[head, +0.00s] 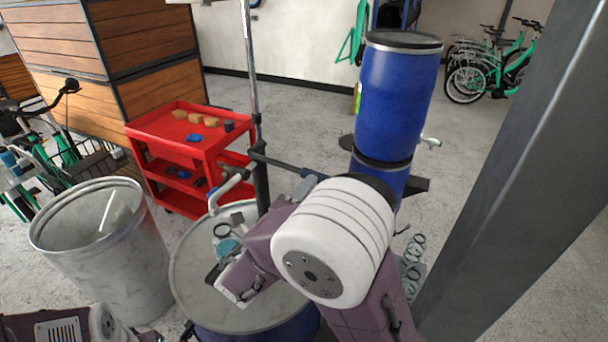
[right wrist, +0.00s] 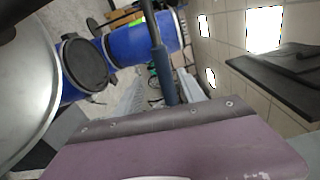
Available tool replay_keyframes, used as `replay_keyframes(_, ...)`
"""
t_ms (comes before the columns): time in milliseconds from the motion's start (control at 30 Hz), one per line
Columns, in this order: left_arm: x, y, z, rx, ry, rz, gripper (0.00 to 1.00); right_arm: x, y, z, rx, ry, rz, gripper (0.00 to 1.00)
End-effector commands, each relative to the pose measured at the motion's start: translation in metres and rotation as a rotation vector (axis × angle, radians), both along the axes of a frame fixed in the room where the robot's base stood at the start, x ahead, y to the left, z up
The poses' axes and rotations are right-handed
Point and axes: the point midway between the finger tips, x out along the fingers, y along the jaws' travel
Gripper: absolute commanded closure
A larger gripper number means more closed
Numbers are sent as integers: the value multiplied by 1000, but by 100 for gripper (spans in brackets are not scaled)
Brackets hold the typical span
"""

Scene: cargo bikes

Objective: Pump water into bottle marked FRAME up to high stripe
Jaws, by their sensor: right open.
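A grey-topped drum (head: 190,268) stands in front of me in the head view. A hand pump with a pale bent handle (head: 232,187) rises at its back edge, beside an upright pole. A small teal bottle-like thing (head: 228,246) with a ring above it stands on the drum top. I cannot read any mark, stripe or water level on it. My right gripper (head: 243,279) is open, low over the drum top just in front of the teal thing, partly hidden by my wrist. Part of my left arm shows at the lower left; its gripper is out of view.
A grey bin (head: 130,262) stands left of the drum, and a red cart (head: 165,128) with small items behind it. Blue drums (head: 397,100) are stacked behind my right arm. Wire rings (head: 413,250) stand at right, near a grey post (head: 520,150).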

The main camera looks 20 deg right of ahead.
Motion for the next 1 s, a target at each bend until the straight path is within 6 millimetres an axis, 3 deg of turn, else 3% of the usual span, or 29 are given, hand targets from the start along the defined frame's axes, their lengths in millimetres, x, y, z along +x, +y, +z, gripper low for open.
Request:
replay_keyframes(200, 0, 0, 0, 0, 0, 0, 100, 6, 1, 5, -41, 10, 19, 53)
replay_keyframes(500, 0, 0, 1, 0, 0, 0, 100, 43, -45, 5, -37, 11, 13, 53)
replay_keyframes(667, 0, 0, 2, 0, 0, 0, 100, 58, -61, 5, -35, 11, 16, 53)
replay_keyframes(1000, 0, 0, 2, 0, 0, 0, 100, 62, -65, 4, -36, 10, 19, 56)
